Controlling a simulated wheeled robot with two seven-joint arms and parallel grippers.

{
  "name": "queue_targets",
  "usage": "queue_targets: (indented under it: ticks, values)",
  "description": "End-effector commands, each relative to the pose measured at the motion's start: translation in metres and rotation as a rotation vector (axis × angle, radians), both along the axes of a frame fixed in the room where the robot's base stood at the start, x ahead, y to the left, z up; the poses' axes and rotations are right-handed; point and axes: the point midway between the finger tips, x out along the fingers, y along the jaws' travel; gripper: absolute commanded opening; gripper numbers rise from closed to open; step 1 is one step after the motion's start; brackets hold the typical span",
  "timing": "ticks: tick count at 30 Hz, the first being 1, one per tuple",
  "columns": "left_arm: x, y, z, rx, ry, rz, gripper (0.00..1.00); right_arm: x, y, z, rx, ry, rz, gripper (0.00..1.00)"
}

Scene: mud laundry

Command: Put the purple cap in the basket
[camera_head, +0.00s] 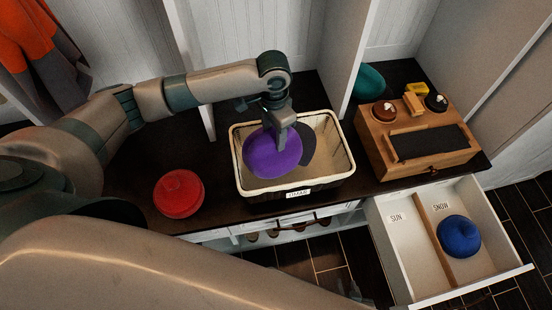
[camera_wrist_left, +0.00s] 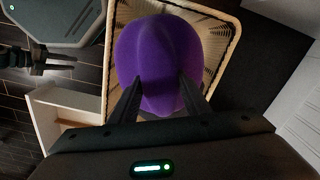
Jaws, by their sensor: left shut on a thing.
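The purple cap (camera_head: 272,153) is a rounded soft hat, held by my left gripper (camera_head: 283,133). Its fingers are shut on the cap's edge, as the left wrist view (camera_wrist_left: 158,95) also shows. The cap is over the left part of the cream-rimmed basket (camera_head: 343,150) and hides part of its inside. I cannot tell whether the cap touches the basket. The basket stands on the dark bench top with a name label in front. In the left wrist view, dark fingers at the left edge look like my right gripper (camera_wrist_left: 48,63); their opening is unclear.
A red cap (camera_head: 179,193) lies on the bench left of the basket. A wooden box (camera_head: 415,140) with small items stands to the right. An open drawer (camera_head: 403,258) below holds a blue cap (camera_head: 459,237) in its SNOW side. A teal item (camera_head: 369,83) lies behind.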

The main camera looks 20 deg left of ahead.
Motion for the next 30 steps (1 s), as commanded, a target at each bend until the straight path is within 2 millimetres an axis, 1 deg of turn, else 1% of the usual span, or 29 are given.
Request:
queue_targets:
  ticks: [1,6,9,12,16,26,30]
  values:
    - [-0.001,0.000,-0.012,0.000,0.004,0.001,0.08,0.000,0.000,0.000,0.000,-0.001,0.000,0.31]
    - [-0.001,0.001,-0.049,0.002,0.003,0.001,0.08,0.001,0.000,0.001,0.002,-0.007,0.000,0.31]
    - [-0.001,0.000,-0.068,0.000,0.002,0.002,0.08,0.001,0.000,0.002,0.002,-0.010,0.000,0.31]
    - [0.000,0.000,-0.080,0.001,0.001,0.000,0.08,0.001,0.000,0.002,0.002,-0.010,0.001,0.31]
    - [0.000,0.000,-0.087,0.000,0.000,-0.001,0.08,0.000,0.000,0.002,0.002,-0.009,0.001,0.31]
    - [0.000,0.000,-0.088,0.000,0.000,0.000,0.08,0.000,0.001,0.001,0.003,-0.007,0.002,0.31]
    - [0.000,0.000,-0.099,0.000,0.001,0.001,0.08,0.000,0.001,0.001,0.003,-0.008,0.002,0.31]
